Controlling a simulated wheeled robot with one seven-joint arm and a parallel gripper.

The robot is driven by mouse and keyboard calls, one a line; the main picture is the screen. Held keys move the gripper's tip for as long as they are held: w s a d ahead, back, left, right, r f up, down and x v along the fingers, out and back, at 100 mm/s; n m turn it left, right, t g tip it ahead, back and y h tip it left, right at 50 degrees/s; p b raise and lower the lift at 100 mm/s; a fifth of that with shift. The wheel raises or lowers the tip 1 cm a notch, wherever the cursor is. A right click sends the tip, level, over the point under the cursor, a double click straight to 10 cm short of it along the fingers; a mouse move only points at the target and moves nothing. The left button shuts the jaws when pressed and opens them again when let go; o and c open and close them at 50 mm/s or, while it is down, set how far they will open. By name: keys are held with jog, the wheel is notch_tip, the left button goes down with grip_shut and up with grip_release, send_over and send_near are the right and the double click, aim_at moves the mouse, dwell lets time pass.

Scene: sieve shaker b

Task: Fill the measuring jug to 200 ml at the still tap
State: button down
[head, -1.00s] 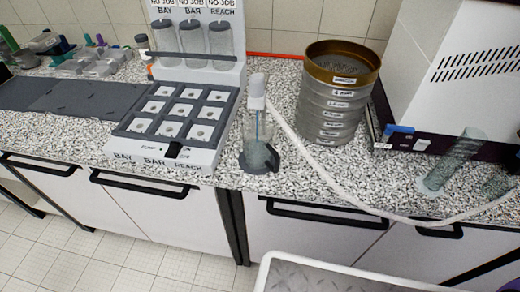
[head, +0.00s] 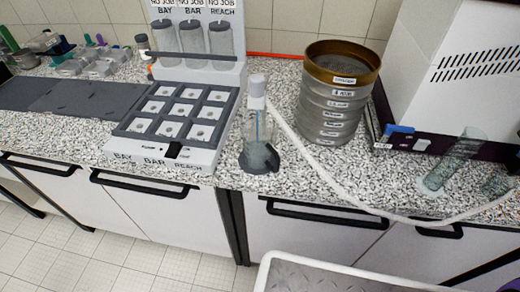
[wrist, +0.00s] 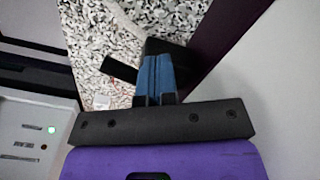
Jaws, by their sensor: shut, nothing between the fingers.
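In the head view a clear jug-like vessel (head: 258,158) with a dark grey base or handle stands upright on the speckled bench. A white tap head (head: 257,88) is above it, with a thin blue line running down into the vessel. A pale hose (head: 320,168) leads away to the right. I cannot read any level or marks on the vessel. My gripper shows in the wrist view, its blue fingers (wrist: 157,77) shut together and empty, in front of a black block (wrist: 165,48) over the bench. I cannot make out my gripper in the head view.
A brass-topped sieve stack (head: 334,95) stands right of the tap. A labelled white rack (head: 165,150) stands to the left. A white-rimmed tray (head: 330,272) is in the foreground.

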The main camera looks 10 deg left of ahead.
jog(key=shift+w+r, duration=0.15)
jog(key=shift+w, duration=0.2)
jog(key=shift+s+d, duration=0.2)
jog(key=shift+d, duration=0.45)
jog(key=shift+s+d+r, duration=0.1)
jog(key=shift+s+d, duration=0.05)
jog(key=shift+d+r, duration=0.1)
jog(key=shift+r, duration=1.45)
jog(key=shift+a+r, duration=0.2)
jog(key=shift+r, duration=0.15)
jog(key=r, duration=0.1)
jog(key=a+r, duration=0.1)
jog(key=shift+r, duration=0.35)
jog(key=shift+s, duration=0.15)
